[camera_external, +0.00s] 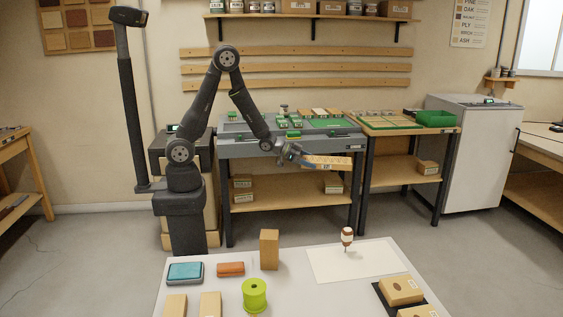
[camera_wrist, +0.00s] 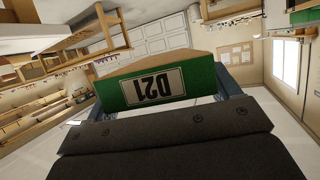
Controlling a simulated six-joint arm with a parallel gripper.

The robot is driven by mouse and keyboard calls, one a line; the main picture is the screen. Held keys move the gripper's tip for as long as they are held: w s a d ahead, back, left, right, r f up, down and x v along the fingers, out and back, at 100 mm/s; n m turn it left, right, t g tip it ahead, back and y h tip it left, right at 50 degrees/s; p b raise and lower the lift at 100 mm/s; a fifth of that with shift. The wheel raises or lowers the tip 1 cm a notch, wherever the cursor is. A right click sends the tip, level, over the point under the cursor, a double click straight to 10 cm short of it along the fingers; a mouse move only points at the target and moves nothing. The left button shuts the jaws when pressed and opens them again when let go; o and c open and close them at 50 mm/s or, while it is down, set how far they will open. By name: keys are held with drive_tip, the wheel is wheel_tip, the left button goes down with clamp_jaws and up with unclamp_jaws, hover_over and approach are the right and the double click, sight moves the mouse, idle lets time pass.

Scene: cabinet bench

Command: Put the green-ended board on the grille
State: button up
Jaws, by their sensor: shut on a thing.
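My gripper (camera_external: 297,154) is shut on a light wooden board (camera_external: 330,162), held out in front of the grey bench, roughly level with its front edge. In the wrist view the board's green end (camera_wrist: 203,88) faces the camera, with a white "D21" label upside down. The blue-grey fingers of my gripper show at either side of the board, partly hidden by the dark wrist body. I cannot tell for sure which surface is the grille; a slatted wooden and green area (camera_external: 385,119) tops the right-hand bench.
The grey bench top (camera_external: 235,127) carries green-marked trays and small pieces. A green bin (camera_external: 434,118) stands at the right bench's back right. A grey cabinet (camera_external: 478,155) stands further right. The near white table (camera_external: 205,295) holds blocks, a green spool (camera_external: 254,295) and other items.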

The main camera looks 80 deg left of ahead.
drive_tip(key=s+f+n+y, duration=0.1)
drive_tip(key=s+f+y, duration=0.1)
drive_tip(key=f, duration=0.5)
drive_tip(key=s+f+n+y, duration=0.1)
drive_tip(key=s+f+n, duration=0.1)
drive_tip(key=s+f, duration=0.3)
drive_tip(key=shift+a+f+t+y, duration=0.3)
drive_tip(key=shift+a+f+y, duration=0.15)
drive_tip(key=shift+f, duration=0.4)
